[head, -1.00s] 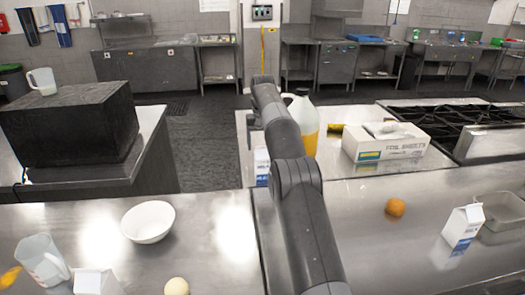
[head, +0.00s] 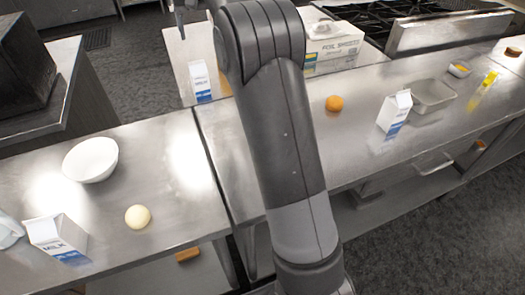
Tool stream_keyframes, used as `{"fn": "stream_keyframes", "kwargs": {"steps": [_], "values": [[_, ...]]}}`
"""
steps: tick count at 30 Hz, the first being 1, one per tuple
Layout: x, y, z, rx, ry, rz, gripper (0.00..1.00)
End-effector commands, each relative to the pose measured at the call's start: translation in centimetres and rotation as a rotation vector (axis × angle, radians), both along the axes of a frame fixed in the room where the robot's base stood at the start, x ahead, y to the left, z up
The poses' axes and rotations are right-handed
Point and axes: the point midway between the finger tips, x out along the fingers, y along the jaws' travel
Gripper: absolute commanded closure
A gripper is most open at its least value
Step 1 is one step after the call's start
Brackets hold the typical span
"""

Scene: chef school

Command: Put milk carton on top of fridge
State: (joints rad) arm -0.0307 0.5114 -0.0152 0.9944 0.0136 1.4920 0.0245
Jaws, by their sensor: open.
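Three white and blue milk cartons stand upright in the head view: one at the back beside my arm (head: 202,84), one on the right counter (head: 395,113) and one at the front left (head: 57,240). A dark box (head: 24,65), which may be the fridge, stands on the left counter, cut by the frame; its full top is not in view. My gripper (head: 184,17) shows only in part at the top edge, beyond and above the back carton. It is open, and I see nothing held in it.
A white bowl (head: 90,159) and a pale round item (head: 138,217) are on the left counter. An orange (head: 334,103), a metal tray (head: 432,96) and a foil box (head: 331,42) are to the right. A stove stands behind. Floor is open between the counters at upper left.

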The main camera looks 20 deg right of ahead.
Motion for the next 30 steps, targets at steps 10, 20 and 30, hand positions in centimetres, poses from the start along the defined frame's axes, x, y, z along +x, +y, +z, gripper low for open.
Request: {"fn": "stream_keyframes", "kwargs": {"steps": [10,20,30], "values": [[-11.5,-0.7,4.1,0.002,-0.1,-0.001,0.24],[-23.5,-1.2,3.1,0.001,-0.193,0.0,0.24],[-35.6,-1.5,-2.6,-0.005,-0.288,0.002,0.24]]}}
